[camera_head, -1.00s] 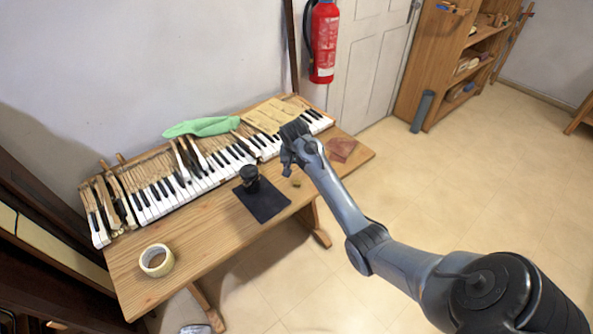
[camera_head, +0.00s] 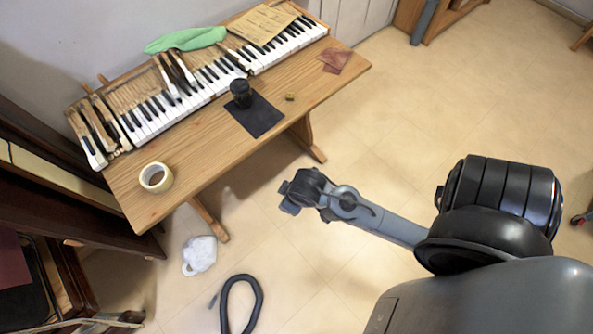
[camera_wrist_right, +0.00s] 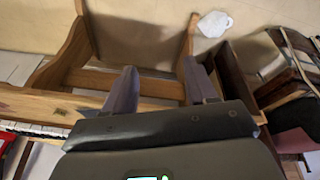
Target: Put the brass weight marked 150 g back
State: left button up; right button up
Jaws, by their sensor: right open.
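A small brass-coloured piece (camera_head: 290,97) sits on the wooden table, right of a dark mat (camera_head: 262,122). It may be the brass weight, but it is too small for any marking to be read. A dark, round, upright object (camera_head: 241,93) stands on the mat's back edge. My right gripper (camera_head: 287,196) is off the table's front edge, over the floor in the head view, clear of these things. In the right wrist view its two fingers (camera_wrist_right: 160,88) are apart with nothing between them. My left gripper is not in view.
The table's front strip is mostly bare.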

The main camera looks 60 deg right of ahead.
jog(key=s+a+r+n+y, duration=0.1)
jog(key=s+a+r, duration=0.1)
jog(key=s+a, duration=0.2)
jog(key=shift+s+a+r, duration=0.2)
jog(key=shift+a+r, duration=0.05)
jog(key=shift+a, duration=0.05)
jog(key=shift+r, duration=0.1)
